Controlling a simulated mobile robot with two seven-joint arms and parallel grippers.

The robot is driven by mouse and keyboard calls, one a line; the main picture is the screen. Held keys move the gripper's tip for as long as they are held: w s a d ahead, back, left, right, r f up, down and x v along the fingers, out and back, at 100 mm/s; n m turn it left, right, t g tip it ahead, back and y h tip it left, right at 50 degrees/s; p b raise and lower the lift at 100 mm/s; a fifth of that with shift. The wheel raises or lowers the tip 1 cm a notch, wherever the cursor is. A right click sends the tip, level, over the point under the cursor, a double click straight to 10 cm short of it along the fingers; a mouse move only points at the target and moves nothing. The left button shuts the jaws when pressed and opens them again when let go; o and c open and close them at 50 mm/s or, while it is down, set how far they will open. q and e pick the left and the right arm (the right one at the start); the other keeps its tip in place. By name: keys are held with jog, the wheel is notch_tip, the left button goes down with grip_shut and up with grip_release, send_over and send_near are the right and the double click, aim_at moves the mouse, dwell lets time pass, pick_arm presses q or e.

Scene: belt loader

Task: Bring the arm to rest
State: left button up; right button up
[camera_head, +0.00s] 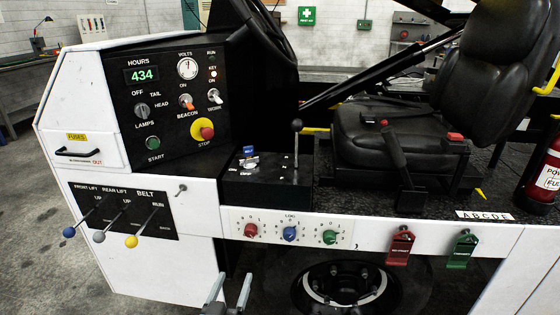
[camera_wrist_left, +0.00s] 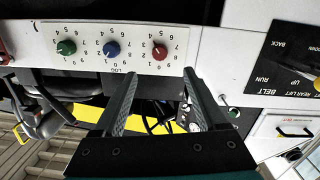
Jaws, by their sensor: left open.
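My left gripper (camera_head: 234,278) shows at the bottom edge of the head view, in front of the loader's white side panel. Its two fingers are apart with nothing between them. In the left wrist view the left gripper (camera_wrist_left: 163,78) is also open and empty, near the white strip with red, blue and green dials (camera_wrist_left: 111,49). In the head view that strip carries the red dial (camera_head: 250,231), blue dial (camera_head: 289,233) and green dial (camera_head: 329,237), above and to the right of the gripper. My right gripper is not in view.
The lift and belt levers (camera_head: 131,241) stick out at the left. A black control panel (camera_head: 150,95) stands above them. A red tag (camera_head: 400,246) and a green tag (camera_head: 462,249) hang at the right. A wheel (camera_head: 345,285) is below the strip, and a black seat (camera_head: 400,135) is above.

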pick_arm(q)
jog(key=s+a+f+m+g, duration=0.1)
jog(key=s+f+g, duration=0.55)
jog(key=f, duration=0.75)
jog(key=s+a+f+g, duration=0.2)
jog(key=s+f, duration=0.4)
jog(key=s, duration=0.5)
jog(key=s+a+f+m+g+y, duration=0.1)
jog(key=s+a+f+g, duration=0.1)
jog(key=s+f, duration=0.4)
jog(key=s+a+f+m+g, duration=0.1)
jog(key=s+f+g, duration=0.3)
jog(key=s, duration=1.2)
notch_tip(320, 180, down, 2)
jog(key=shift+s+a+f+g+y, duration=0.15)
jog(key=shift+s+a+g+y, duration=0.25)
jog(key=shift+a, duration=0.5)
